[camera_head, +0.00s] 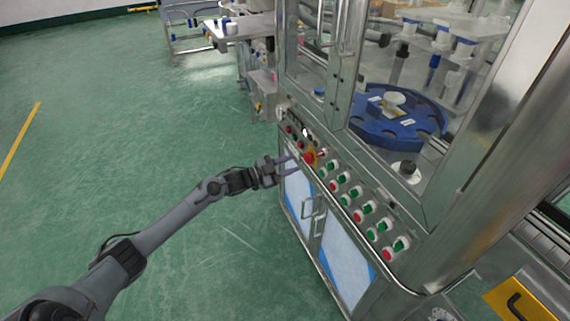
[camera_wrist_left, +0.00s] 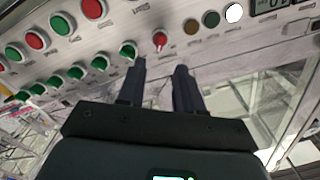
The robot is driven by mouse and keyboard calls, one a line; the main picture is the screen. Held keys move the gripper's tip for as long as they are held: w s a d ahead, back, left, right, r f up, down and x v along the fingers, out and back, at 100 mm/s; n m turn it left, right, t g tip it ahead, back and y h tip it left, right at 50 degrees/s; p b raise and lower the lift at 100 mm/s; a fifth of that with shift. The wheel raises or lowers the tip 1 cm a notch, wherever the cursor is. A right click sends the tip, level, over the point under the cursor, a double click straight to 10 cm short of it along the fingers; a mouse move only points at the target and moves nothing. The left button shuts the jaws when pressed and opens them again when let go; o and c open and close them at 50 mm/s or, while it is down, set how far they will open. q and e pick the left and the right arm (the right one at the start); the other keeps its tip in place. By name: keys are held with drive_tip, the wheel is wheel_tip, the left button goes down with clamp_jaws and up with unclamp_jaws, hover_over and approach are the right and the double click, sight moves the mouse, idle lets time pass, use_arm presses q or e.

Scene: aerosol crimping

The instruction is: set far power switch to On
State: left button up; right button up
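The machine's control panel (camera_head: 345,195) runs along its front in the head view. A small red knob with a pale pointer line (camera_wrist_left: 159,40), which looks like the power switch, sits on the panel in the left wrist view. I cannot read its label or tell its On or Off position. My left gripper (camera_head: 294,165) is at the far end of the panel, beside the red emergency stop (camera_head: 309,157). In the left wrist view its two fingers (camera_wrist_left: 160,64) are apart and empty, pointing toward the red knob without visibly gripping it. My right gripper is out of view.
Several red and green buttons (camera_head: 364,210) line the panel toward the near end. Small dark lamps and a white one (camera_wrist_left: 234,13) sit beside the knob, near a display (camera_wrist_left: 270,5). Cabinet handles (camera_head: 307,208) stick out below. Green floor (camera_head: 150,120) is clear at left.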

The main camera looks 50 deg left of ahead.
use_arm(q)
drive_tip(key=shift+s+a, duration=0.25)
drive_tip(key=shift+s, duration=0.45)
